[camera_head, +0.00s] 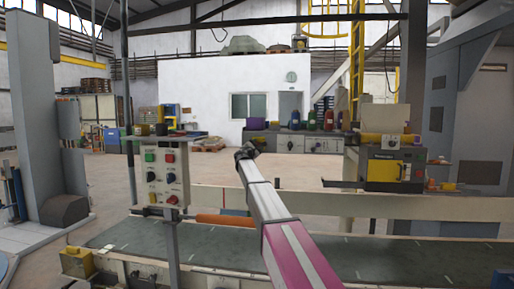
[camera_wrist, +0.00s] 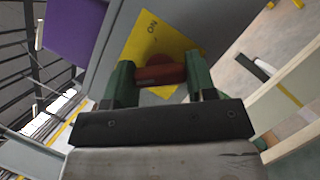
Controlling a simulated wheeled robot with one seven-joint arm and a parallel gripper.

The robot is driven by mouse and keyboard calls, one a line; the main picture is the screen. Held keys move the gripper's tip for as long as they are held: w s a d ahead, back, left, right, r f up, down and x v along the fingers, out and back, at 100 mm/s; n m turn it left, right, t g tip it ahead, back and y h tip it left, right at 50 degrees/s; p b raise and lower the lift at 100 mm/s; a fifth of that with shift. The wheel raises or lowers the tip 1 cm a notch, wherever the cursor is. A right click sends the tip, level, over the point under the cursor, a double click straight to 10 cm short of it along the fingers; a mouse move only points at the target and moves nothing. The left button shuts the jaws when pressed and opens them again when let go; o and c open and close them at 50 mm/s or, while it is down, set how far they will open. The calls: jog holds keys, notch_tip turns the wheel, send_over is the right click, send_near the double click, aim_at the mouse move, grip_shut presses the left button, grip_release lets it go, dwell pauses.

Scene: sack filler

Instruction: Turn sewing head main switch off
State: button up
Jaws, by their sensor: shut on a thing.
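In the wrist view, a red rotary switch handle (camera_wrist: 168,71) sits on a yellow plate (camera_wrist: 180,42) fixed to a grey housing (camera_wrist: 112,45). Letters that look like a turned "ON" show near the plate's upper edge. My gripper (camera_wrist: 160,73) has its two green fingers on either side of the handle and is shut on it. The handle lies across the picture between the fingers, and its lower side is partly hidden. In the head view, the sewing head (camera_head: 383,154) stands at the right above the conveyor; my gripper and the handle cannot be made out there.
A control box (camera_head: 164,170) with coloured buttons and knobs stands left of my arm. The conveyor (camera_head: 390,256) runs along the front. A purple box (camera_wrist: 73,30) is beside the housing in the wrist view. A pale beam (camera_wrist: 290,85) passes at the right.

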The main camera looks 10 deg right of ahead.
jog(key=shift+n, duration=0.6)
jog(key=o, duration=0.9)
jog(key=shift+o, duration=0.2)
jog(key=shift+s+a, duration=0.1)
jog(key=v, duration=1)
jog(key=shift+s+f, duration=0.25)
jog(key=shift+s, duration=0.05)
jog(key=shift+a, duration=0.1)
